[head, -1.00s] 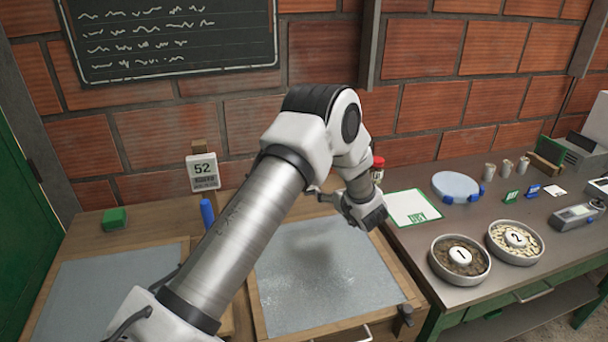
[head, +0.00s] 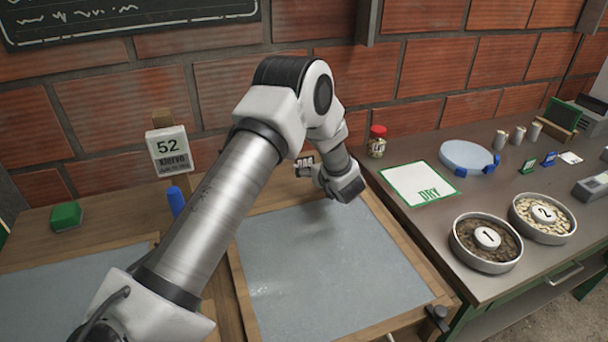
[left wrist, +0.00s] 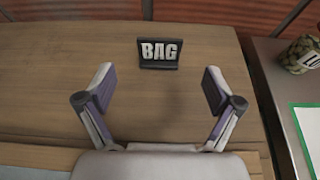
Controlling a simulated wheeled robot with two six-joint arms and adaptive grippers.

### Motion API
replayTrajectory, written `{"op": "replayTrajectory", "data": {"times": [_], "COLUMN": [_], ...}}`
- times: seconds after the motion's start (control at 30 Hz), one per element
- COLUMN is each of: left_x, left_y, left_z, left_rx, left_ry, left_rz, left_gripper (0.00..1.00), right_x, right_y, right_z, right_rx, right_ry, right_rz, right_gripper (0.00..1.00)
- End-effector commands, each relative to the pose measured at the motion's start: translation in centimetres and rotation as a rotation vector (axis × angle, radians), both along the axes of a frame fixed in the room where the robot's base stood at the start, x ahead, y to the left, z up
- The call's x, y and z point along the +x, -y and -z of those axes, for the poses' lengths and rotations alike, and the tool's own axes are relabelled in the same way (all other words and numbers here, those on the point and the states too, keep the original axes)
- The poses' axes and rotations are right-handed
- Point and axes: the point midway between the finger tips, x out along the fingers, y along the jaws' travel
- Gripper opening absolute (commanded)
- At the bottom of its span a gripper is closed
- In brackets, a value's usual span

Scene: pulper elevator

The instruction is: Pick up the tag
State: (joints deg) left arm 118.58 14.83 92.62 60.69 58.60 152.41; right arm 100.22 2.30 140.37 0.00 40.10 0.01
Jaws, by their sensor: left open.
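A small black tag with white letters "BAG" (left wrist: 159,53) stands upright on the wooden surface near the brick wall in the left wrist view. It lies just beyond and between my open left fingertips (left wrist: 158,80), with nothing between them. In the head view my left gripper (head: 318,172) is low over the back edge of the wood-framed tray. My right gripper is not in view.
Bowls 1 (head: 486,243) and 2 (head: 543,218) are further right. A "52" sign (head: 169,150), blue object (head: 176,201) and green block (head: 66,216) are left. The grey tray surface (head: 330,270) is clear.

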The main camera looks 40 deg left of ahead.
Motion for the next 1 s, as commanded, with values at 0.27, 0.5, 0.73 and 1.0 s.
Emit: {"op": "replayTrajectory", "data": {"times": [0.27,0.5,0.73,1.0], "left_x": [1.5,3.1,3.2,3.2], "left_y": [-3.0,-6.1,-6.3,-6.2], "left_z": [1.1,2.9,3.1,3.1], "left_rx": [0.0,0.001,0.0,0.0], "left_ry": [-0.001,0.0,0.0,0.0], "left_rz": [-0.002,-0.001,0.0,0.0], "left_gripper": [0.92,0.92,0.88,0.4], "right_x": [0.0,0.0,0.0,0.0], "right_y": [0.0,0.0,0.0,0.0], "right_z": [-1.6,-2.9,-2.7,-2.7], "right_rx": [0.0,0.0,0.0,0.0], "right_ry": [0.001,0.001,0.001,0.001], "right_rz": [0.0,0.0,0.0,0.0], "right_gripper": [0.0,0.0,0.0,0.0]}}
